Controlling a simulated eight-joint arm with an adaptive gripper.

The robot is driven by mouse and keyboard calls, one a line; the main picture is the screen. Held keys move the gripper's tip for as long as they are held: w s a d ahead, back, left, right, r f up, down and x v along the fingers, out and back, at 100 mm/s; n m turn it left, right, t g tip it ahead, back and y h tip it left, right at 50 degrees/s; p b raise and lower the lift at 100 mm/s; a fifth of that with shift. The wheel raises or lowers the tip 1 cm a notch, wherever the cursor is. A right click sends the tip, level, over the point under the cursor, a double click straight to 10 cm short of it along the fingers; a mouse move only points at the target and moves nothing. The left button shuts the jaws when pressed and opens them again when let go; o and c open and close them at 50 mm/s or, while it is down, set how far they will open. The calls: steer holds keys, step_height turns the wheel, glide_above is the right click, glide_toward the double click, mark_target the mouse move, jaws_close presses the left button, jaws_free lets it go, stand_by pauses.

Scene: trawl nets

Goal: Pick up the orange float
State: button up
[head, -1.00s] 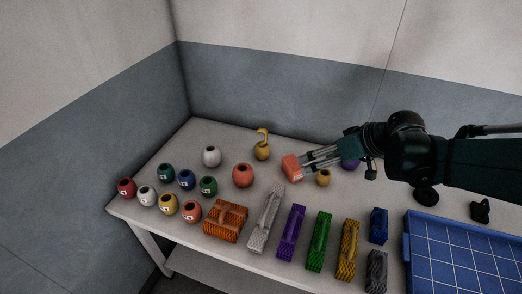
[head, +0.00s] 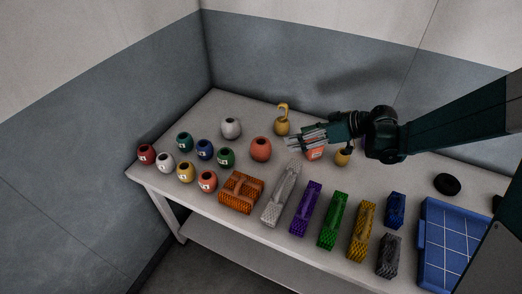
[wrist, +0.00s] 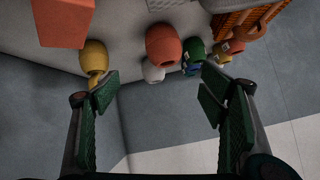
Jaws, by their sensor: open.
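A round, unlabelled orange float (head: 261,149) stands on the table among the other floats; it also shows in the wrist view (wrist: 163,44), upper middle, apart from my fingers. A smaller orange float (head: 208,181) with a white label stands in the front group of floats. My gripper (head: 290,143) is above the table, to the right of the larger orange float. In the wrist view my gripper (wrist: 158,90) is open, with nothing between its fingers. Its height above the table is hard to tell.
A yellow hooked piece (head: 283,124) and a white float (head: 231,128) stand behind. An orange block (head: 313,154) is partly hidden beneath my gripper. An orange net bundle (head: 241,192) and several coloured bundles line the front. A blue tray (head: 423,240) is at right.

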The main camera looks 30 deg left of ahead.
mark_target(270, 148)
steer(key=a+f+n+g, duration=0.1)
steer(key=a+f, duration=0.1)
steer(key=a+f+n+y, duration=0.1)
steer(key=a+f, duration=0.2)
steer(key=a+f+n+g+y, duration=0.1)
steer(key=a+f+n, duration=0.1)
steer(key=f, duration=0.1)
steer(key=shift+a+f+g+b, duration=0.2)
steer(key=shift+a+g+b, duration=0.1)
steer(key=shift+a+b, duration=0.1)
steer(key=shift+s+a+f, duration=0.15)
steer(key=shift+a+f, duration=0.2)
steer(key=shift+f, duration=0.2)
steer(key=shift+a, duration=0.1)
steer(key=shift+x, duration=1.15)
steer(key=shift+s+a+f+b, duration=0.1)
steer(key=shift+a+b, duration=0.05)
steer(key=shift+b, duration=0.2)
steer(key=shift+b+x, duration=0.65)
steer(key=shift+x, duration=1.75)
steer(key=shift+a, duration=0.1)
steer(key=c, duration=1)
